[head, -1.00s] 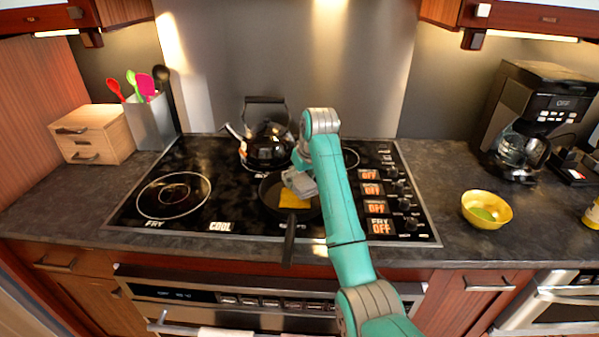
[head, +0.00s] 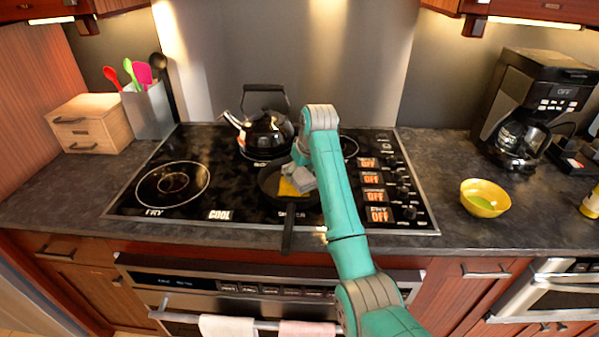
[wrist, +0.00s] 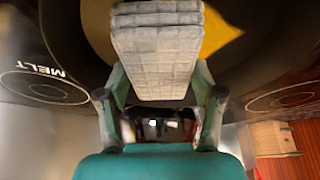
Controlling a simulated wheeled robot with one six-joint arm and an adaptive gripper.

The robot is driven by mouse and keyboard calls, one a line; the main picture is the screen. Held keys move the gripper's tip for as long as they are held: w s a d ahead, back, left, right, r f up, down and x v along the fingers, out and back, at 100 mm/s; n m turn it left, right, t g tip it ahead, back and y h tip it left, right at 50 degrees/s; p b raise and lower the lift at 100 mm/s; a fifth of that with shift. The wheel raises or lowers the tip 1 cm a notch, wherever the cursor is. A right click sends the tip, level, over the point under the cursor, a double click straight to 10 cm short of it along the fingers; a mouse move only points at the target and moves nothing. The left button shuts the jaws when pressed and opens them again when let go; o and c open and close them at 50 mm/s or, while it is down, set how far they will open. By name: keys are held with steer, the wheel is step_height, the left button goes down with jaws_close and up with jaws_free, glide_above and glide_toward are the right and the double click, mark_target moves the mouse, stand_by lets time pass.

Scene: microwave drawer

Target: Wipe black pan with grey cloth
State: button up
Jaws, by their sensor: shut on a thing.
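The black pan (head: 268,183) sits on the cooktop with its handle (head: 288,232) pointing toward the front edge. A yellow patch (head: 288,188) shows on the pan's inner surface; it also shows in the wrist view (wrist: 219,32). The folded grey cloth (wrist: 157,60) is in my gripper (wrist: 160,103), one finger on each side of it. In the head view the cloth (head: 302,180) is over the right part of the pan, beside the yellow patch and partly over it. I cannot tell whether the cloth touches the pan. My arm hides the pan's right side.
A black kettle (head: 266,133) stands behind the pan. Burner knobs (head: 401,190) lie to the right of my arm. A yellow bowl (head: 484,198) and a coffee maker (head: 535,105) are on the right counter. A wooden box (head: 90,122) and a utensil holder (head: 148,108) stand at left.

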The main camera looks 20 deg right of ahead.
steer(key=shift+f, duration=0.6)
stand_by(0.4)
